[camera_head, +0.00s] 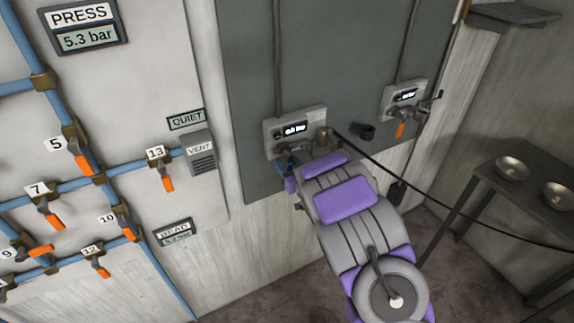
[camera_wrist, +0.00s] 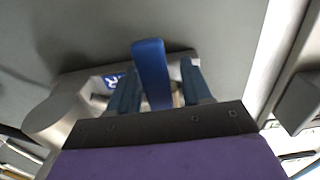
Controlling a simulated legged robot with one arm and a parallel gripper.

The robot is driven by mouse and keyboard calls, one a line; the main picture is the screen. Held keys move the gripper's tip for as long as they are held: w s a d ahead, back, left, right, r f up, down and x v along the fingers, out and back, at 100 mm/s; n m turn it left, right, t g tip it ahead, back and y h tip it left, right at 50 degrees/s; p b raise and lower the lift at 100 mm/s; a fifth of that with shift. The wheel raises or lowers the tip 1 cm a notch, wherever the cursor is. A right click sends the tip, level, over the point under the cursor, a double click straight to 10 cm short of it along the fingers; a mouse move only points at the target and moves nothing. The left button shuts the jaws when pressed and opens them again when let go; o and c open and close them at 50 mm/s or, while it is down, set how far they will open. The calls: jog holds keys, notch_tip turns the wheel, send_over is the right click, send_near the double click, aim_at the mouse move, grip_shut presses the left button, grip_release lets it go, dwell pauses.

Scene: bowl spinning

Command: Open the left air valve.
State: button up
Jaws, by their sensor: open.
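In the head view, my gripper (camera_head: 288,170) is at the lower part of the left box, and my arm hides much of the lever. A right valve box (camera_head: 403,97) has an orange lever (camera_head: 400,129) hanging down.
At the left, blue pipes carry several numbered orange-handled valves and a PRESS display (camera_head: 84,28) reading 5.3 bar. Metal bowls (camera_head: 512,168) stand on a table (camera_head: 493,177) at the right. A black cable (camera_head: 440,203) runs across behind my arm.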

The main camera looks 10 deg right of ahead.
jog(key=shift+c, duration=0.4)
grip_shut()
